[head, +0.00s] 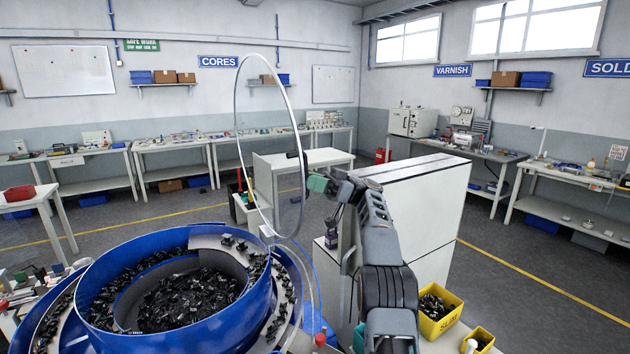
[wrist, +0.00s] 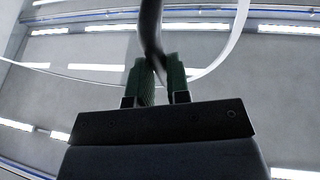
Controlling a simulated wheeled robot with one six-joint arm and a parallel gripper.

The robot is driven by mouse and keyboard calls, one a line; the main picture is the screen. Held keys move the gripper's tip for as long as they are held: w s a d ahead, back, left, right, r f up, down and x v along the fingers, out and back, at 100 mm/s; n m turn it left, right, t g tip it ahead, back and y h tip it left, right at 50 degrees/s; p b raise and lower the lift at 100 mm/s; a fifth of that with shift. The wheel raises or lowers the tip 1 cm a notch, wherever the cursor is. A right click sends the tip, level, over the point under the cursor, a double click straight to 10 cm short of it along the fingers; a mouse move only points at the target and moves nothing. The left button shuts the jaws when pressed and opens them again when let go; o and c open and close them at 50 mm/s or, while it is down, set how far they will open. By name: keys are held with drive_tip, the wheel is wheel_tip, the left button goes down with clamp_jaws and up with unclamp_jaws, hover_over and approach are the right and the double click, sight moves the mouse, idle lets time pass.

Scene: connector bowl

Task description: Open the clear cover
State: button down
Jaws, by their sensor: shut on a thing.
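The clear cover (head: 289,101) is a see-through disc with a pale rim, standing steeply tilted up at the back right edge of the blue bowl (head: 215,322). The bowl is open on top and full of small black connectors (head: 180,300). My gripper (head: 306,176) is at the cover's right side, shut on its dark handle (head: 294,155). In the wrist view the green fingers (wrist: 164,75) close around the dark curved handle (wrist: 151,30), and the pale rim (wrist: 232,45) curves past behind it. The finger contact is partly hidden in the head view.
A white cabinet (head: 430,190) stands just right of and behind my arm. Yellow bins (head: 440,312) with black parts sit at the lower right. Workbenches line the walls, with open grey floor between.

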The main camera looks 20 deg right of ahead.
drive_tip(key=shift+d+f, duration=0.15)
drive_tip(key=shift+d, duration=0.15)
